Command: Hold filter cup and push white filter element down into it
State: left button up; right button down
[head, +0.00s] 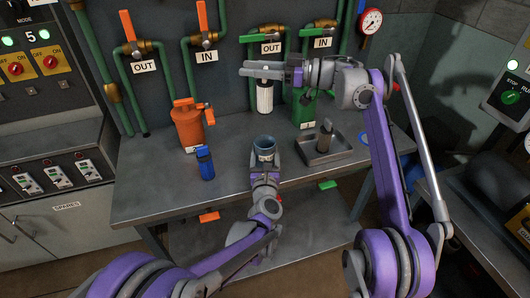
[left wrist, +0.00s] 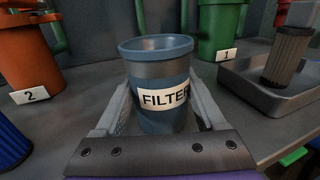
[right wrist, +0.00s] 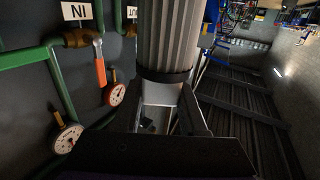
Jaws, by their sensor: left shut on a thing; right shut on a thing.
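The blue-grey filter cup (head: 264,142) stands upright at the table's front edge, its open rim facing up. In the left wrist view the cup (left wrist: 150,75) carries a FILTER label. My left gripper (head: 264,172) is shut around it, with one finger on each side (left wrist: 160,112). My right gripper (head: 265,70) is shut on the upper end of the white filter element (head: 265,98), which hangs upright. The element's pleated side (right wrist: 170,35) and dark end band fill the right wrist view's top middle. In the head view the element appears above the cup, apart from it.
A grey tray (head: 345,152) with a dark grey filter element (head: 325,135) sits right of the cup. An orange housing (head: 188,130) and a blue item (head: 205,165) stand left. A green housing (head: 304,108) is behind. Pipes and valves line the wall.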

send_over(256, 143)
notch_tip(256, 143, down, 9)
dwell(1.2)
jog(key=shift+w+f, duration=0.1)
jog(key=shift+w, duration=0.05)
dwell(0.3)
jog(key=shift+f, duration=1.4)
jog(key=shift+f, duration=2)
jog(key=shift+f, duration=0.1)
jog(key=shift+f, duration=1.65)
